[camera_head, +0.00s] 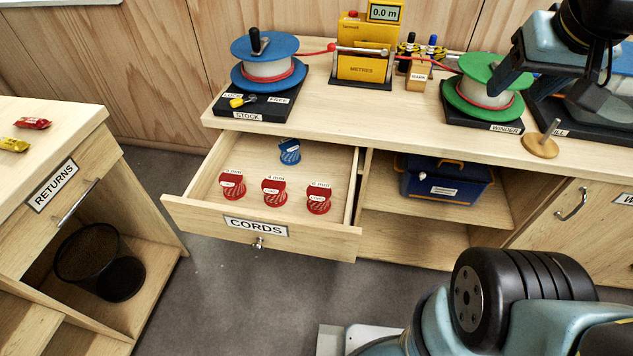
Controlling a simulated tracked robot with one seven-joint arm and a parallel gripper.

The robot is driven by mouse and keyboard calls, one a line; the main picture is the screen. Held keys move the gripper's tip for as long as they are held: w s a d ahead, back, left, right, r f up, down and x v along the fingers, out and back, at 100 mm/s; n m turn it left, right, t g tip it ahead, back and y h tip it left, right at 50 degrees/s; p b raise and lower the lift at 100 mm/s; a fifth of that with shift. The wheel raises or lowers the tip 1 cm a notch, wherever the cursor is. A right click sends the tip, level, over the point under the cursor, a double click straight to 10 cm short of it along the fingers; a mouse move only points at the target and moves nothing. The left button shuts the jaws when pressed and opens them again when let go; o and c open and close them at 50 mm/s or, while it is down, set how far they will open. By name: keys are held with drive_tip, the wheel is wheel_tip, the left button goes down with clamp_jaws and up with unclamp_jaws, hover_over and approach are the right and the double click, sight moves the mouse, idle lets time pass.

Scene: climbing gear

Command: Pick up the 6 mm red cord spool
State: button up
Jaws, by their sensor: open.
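Three red cord spools stand in a row in the open drawer labelled CORDS (196,206). The right one (319,198) has a tag that appears to read 6 mm, though the print is small. The middle spool (273,191) appears to read 4 mm. The left spool's (231,186) number is hard to read. A blue spool (289,151) stands behind them. My gripper (553,86) is open at the upper right, over the bench beside the green winder reel, far from the drawer. Nothing shows between its fingers.
The bench (400,112) holds a blue stock reel (265,47), a yellow metre counter (364,50) and a green winder reel (483,87). Red cord runs between them. A wooden peg stand (541,145) sits near the bench's front edge. The RETURNS counter (85,118) is at left.

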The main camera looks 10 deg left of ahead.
drive_tip(key=shift+o, duration=1.4)
drive_tip(key=w, duration=0.1)
drive_tip(key=w+f, duration=0.1)
drive_tip(key=shift+w+a+f+n+g, duration=0.1)
drive_tip(key=shift+w+a+n+g, duration=0.1)
drive_tip(key=shift+w+n+g, duration=0.1)
drive_tip(key=o, duration=0.5)
drive_tip(key=shift+n+g, duration=0.5)
drive_tip(key=shift+n, duration=0.1)
drive_tip(key=w+a+f, duration=0.2)
drive_tip(key=w+a, duration=0.1)
drive_tip(key=w+a+f, duration=0.1)
drive_tip(key=w, duration=0.1)
drive_tip(key=shift+a+f, duration=0.15)
drive_tip(key=shift+a, duration=0.1)
drive_tip(key=shift+c, duration=0.2)
drive_tip(key=n+g, duration=0.4)
drive_tip(key=n, duration=0.1)
hover_over(320, 198)
drive_tip(key=w, duration=0.3)
wheel_tip(320, 198, down, 24)
drive_tip(key=f, duration=0.9)
drive_tip(key=shift+s+a+f, duration=0.2)
drive_tip(key=shift+s+a, duration=0.15)
drive_tip(key=f, duration=0.3)
drive_tip(key=shift+s+d+f, duration=0.25)
drive_tip(key=shift+f, duration=0.85)
